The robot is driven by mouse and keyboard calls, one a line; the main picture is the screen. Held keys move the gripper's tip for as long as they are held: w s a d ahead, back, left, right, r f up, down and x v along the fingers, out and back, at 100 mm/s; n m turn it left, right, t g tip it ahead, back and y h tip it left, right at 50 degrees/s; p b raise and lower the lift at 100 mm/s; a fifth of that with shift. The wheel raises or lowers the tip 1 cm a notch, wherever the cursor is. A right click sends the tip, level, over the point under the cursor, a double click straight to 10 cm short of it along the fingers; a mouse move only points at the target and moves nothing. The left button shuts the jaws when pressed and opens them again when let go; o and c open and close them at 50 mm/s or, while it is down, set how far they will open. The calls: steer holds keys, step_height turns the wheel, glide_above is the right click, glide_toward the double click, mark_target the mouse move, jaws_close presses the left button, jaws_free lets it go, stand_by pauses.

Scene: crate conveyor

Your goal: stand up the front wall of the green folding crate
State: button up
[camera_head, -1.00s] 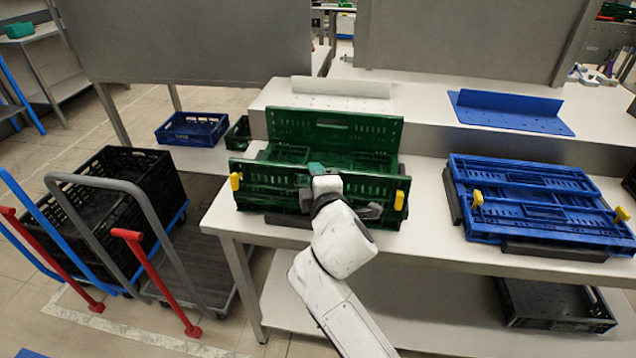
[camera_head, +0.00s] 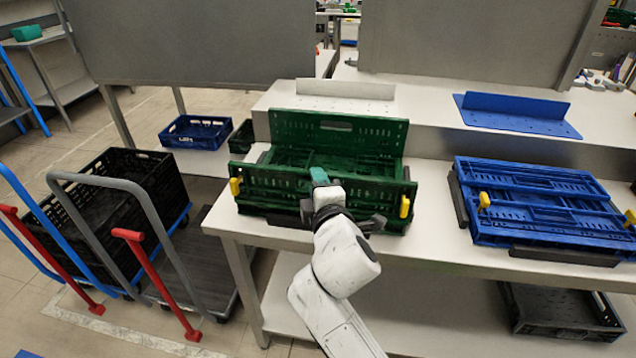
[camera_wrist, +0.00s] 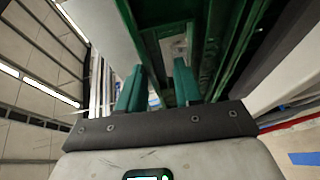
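The green folding crate (camera_head: 262,212) sits on the front of the table in the head view. Its back wall (camera_head: 375,133) stands upright. Its front wall (camera_head: 275,185) is also raised, with its top edge well above the base; I cannot tell whether it is fully upright. My gripper (camera_head: 320,177) is at the middle of the front wall's top edge, on the near side. In the wrist view, the two teal fingers of my gripper (camera_wrist: 157,90) are apart, close to green crate parts (camera_wrist: 210,50). Whether they touch the wall is unclear.
A folded blue crate (camera_head: 540,212) lies to the right on the same table (camera_head: 436,215). A white angled plate (camera_head: 345,90) and a blue one (camera_head: 515,112) are on the raised shelf behind. Trolleys with a black crate (camera_head: 150,175) stand on the left.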

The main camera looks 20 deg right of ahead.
steer(key=o, duration=0.4)
steer(key=shift+f, duration=0.1)
steer(key=shift+c, duration=0.2)
steer(key=v, duration=1)
steer(key=shift+s, duration=0.35)
steer(key=shift+a, duration=0.15)
steer(key=s+d+f+m+g+p, duration=0.3)
steer(key=s+d+f+m+g, duration=0.15)
steer(key=f, duration=0.35)
steer(key=s+d+f+m+g+y+p, duration=0.1)
steer(key=s+f+m+g, duration=0.4)
steer(key=s, duration=0.7)
steer(key=s+d+f+m+g+y+p, duration=0.1)
steer(key=s+f+m+g, duration=0.4)
steer(key=s, duration=0.7)
steer(key=shift+s+d+f+m+g+y+p, duration=0.2)
steer(key=shift+s+f+m+g+y+p, duration=0.2)
steer(key=shift+f+y+p, duration=0.35)
